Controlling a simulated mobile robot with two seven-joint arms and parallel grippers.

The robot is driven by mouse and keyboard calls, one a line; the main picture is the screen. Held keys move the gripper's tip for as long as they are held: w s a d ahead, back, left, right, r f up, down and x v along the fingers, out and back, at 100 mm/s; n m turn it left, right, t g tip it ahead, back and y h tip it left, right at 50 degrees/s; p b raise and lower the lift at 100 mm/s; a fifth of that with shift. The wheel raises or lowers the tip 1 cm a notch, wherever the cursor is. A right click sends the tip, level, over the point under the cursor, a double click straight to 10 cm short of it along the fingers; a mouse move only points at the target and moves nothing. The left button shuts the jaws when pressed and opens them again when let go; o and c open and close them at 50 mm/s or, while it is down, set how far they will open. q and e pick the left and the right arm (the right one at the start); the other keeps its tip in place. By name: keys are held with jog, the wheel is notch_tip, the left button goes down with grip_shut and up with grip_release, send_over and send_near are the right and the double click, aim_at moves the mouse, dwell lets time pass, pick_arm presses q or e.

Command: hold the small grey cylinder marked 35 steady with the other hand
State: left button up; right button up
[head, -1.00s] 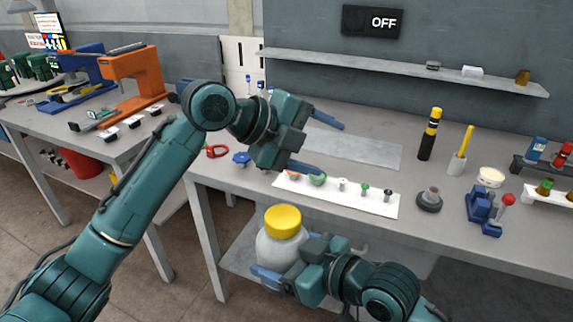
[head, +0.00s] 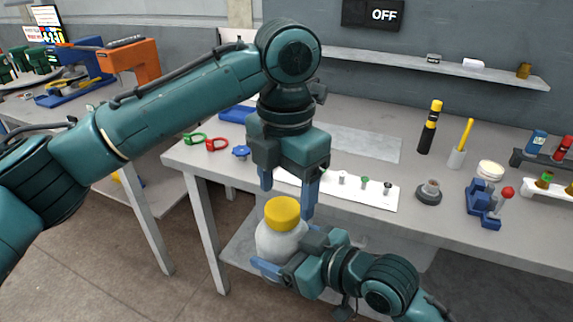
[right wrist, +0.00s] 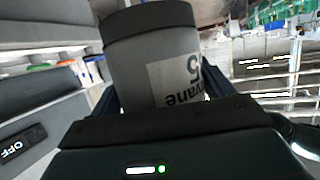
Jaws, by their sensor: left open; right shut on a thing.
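The small grey cylinder (head: 275,243) is pale grey with a yellow cap (head: 282,213) and stands upright in the head view. My right gripper (head: 287,262) is shut on its lower body, in front of the bench edge. In the right wrist view the cylinder (right wrist: 135,62) fills the space between the fingers. Its label (right wrist: 178,80) shows upside down and partly cut off, with a 5 readable. My left gripper (head: 288,203) is open, pointing down just above the cap, with a finger on either side. I cannot tell whether it touches the cap.
The grey bench (head: 340,218) lies behind the cylinder. A white strip (head: 345,192) with small parts is close behind my left gripper. Red (head: 216,144) and green (head: 194,139) rings lie at its left. A blue device (head: 483,205) stands at right. A low shelf is underneath.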

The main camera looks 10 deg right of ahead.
aim_at(283, 242)
pick_arm(q)
jog(key=shift+f, duration=1.5)
